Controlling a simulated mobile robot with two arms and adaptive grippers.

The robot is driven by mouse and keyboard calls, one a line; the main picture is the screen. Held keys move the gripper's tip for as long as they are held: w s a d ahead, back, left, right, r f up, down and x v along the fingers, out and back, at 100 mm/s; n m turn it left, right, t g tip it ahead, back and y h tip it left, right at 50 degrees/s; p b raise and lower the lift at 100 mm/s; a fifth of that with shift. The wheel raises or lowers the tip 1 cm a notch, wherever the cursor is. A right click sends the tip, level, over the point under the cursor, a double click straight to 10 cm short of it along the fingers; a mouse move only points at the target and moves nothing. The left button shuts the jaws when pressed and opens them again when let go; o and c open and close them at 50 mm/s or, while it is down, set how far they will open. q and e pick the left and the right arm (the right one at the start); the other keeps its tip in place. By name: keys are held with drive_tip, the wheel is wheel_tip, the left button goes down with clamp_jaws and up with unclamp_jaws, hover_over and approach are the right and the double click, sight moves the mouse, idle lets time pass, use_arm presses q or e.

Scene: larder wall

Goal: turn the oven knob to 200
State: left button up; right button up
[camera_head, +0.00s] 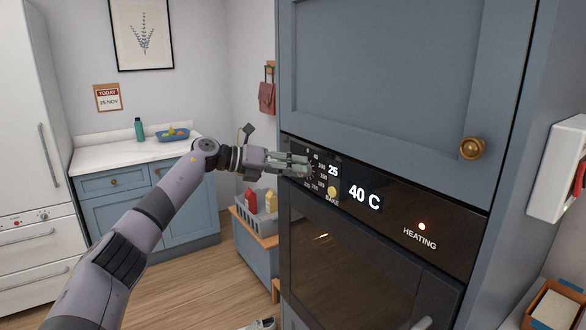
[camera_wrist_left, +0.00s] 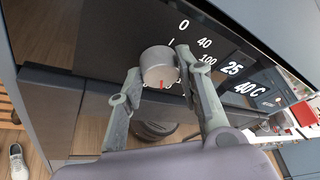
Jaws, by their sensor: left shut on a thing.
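The oven control panel (camera_head: 400,226) is black, with a lit "25", a lit "40 C" and a red light above "HEATING". The oven knob (camera_wrist_left: 158,64) is a grey cylinder with a red mark on its lower edge in the left wrist view. Printed numbers including 0, 40 and 100 ring it, some of them hidden. My left gripper (camera_head: 304,166) is at the left end of the panel. In the left wrist view its fingers sit on both sides of the knob, shut on it. In the head view the fingers mostly hide the knob. My right gripper is not in view.
A yellow knob (camera_head: 332,192) sits just right of the gripped one. The oven door (camera_head: 350,265) is below, and a blue cupboard door (camera_head: 390,70) is above. A grey crate with bottles (camera_head: 262,222) stands left of the oven. The wooden floor (camera_head: 185,290) at left is open.

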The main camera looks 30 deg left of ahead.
use_arm(q)
drive_tip(key=shift+f, duration=0.15)
drive_tip(key=o, duration=1.2)
drive_tip(key=shift+c, duration=0.2)
drive_tip(key=v, duration=1.2)
